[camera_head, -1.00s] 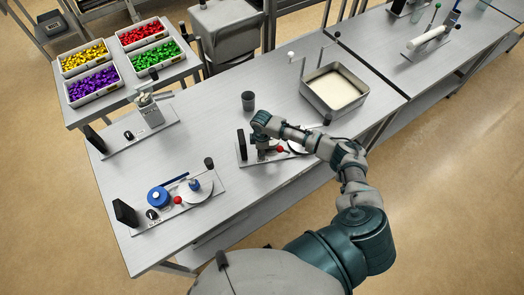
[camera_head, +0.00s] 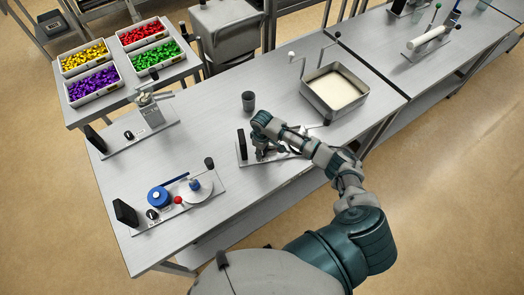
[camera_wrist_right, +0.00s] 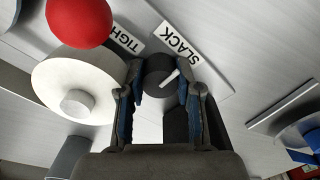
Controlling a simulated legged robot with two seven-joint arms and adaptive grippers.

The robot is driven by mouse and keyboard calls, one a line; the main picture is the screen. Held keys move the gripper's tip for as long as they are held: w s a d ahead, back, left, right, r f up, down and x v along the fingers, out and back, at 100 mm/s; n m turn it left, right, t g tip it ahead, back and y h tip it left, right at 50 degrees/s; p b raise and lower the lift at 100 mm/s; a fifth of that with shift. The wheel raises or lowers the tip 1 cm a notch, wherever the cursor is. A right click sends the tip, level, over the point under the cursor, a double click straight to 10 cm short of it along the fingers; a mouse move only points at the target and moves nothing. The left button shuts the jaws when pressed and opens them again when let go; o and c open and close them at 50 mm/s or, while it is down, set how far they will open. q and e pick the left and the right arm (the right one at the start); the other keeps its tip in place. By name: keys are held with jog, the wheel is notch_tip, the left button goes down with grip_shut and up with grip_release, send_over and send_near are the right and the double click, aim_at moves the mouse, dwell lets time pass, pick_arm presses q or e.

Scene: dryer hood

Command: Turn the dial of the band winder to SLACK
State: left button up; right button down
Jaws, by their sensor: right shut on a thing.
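The band winder's base plate (camera_head: 242,151) lies on the middle table, largely covered by my right arm in the head view. In the right wrist view its black dial (camera_wrist_right: 156,68) with a white pointer line sits between the fingers of my right gripper (camera_wrist_right: 160,90), which is shut on it. The gripper also shows in the head view (camera_head: 261,154). The SLACK label (camera_wrist_right: 180,42) and the partly hidden TIGHT label (camera_wrist_right: 126,40) lie beyond the dial. The pointer slants up and right, on the SLACK side. A white spool (camera_wrist_right: 72,82) and red ball (camera_wrist_right: 80,18) are left of the dial. My left gripper is not in view.
A dark cup (camera_head: 248,101) and a metal pan (camera_head: 335,92) stand behind my gripper. Bins of coloured pieces (camera_head: 93,84) are at the back left.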

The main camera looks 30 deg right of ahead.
dwell(0.4)
jog(key=c, duration=0.8)
grip_release()
jog(key=shift+r, duration=0.25)
notch_tip(320, 180, up, 11)
jog(key=shift+r, duration=0.2)
